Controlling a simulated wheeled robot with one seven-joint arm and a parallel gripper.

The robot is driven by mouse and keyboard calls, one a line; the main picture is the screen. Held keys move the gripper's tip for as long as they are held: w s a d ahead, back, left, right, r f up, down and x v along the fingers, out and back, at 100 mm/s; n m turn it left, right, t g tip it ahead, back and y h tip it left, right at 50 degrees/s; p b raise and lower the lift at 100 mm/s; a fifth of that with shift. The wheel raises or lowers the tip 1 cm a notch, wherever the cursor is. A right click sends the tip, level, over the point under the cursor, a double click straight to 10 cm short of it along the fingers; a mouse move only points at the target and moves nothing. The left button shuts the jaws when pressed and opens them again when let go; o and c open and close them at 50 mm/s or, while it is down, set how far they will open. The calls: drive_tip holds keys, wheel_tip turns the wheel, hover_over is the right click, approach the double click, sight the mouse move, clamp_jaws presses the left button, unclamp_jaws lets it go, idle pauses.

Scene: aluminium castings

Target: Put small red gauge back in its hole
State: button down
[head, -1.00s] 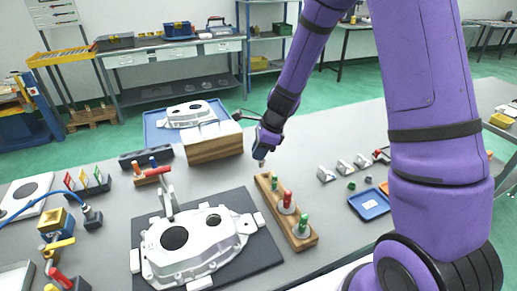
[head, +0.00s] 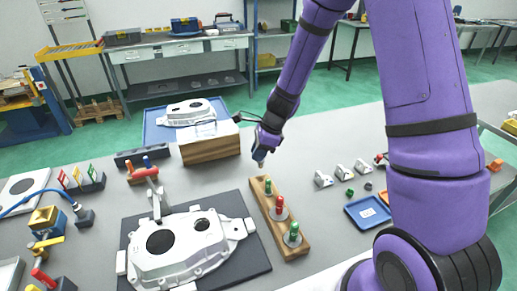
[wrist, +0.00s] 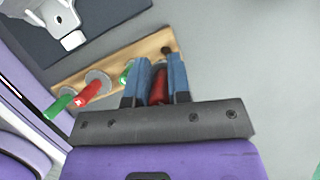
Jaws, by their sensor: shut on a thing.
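My gripper (wrist: 160,64) has blue fingers shut on a small red gauge (wrist: 158,88), which is partly hidden between them. In the head view my gripper (head: 260,157) is just above the far end of the wooden gauge block (head: 278,219), and the held gauge cannot be made out. In the wrist view the block (wrist: 108,72) has a dark open hole (wrist: 167,49) near its end, just beyond the fingertips. The block also holds a small green gauge (head: 268,187), a larger red gauge (head: 279,204) and a larger green gauge (head: 294,230).
A white casting (head: 180,246) on a dark mat (head: 252,262) lies left of the block, with a red-handled clamp (head: 152,185) beside it. A wooden box (head: 211,151) stands behind. A blue tray (head: 367,211) and small metal parts lie to the right.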

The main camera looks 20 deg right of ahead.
sight(261, 167)
drive_tip(key=shift+f, duration=2.25)
drive_tip(key=shift+f, duration=2)
drive_tip(key=c, duration=1)
unclamp_jaws()
drive_tip(key=shift+r, duration=0.1)
drive_tip(key=v, duration=1)
drive_tip(key=shift+d+r, duration=0.15)
drive_tip(key=shift+r, duration=0.15)
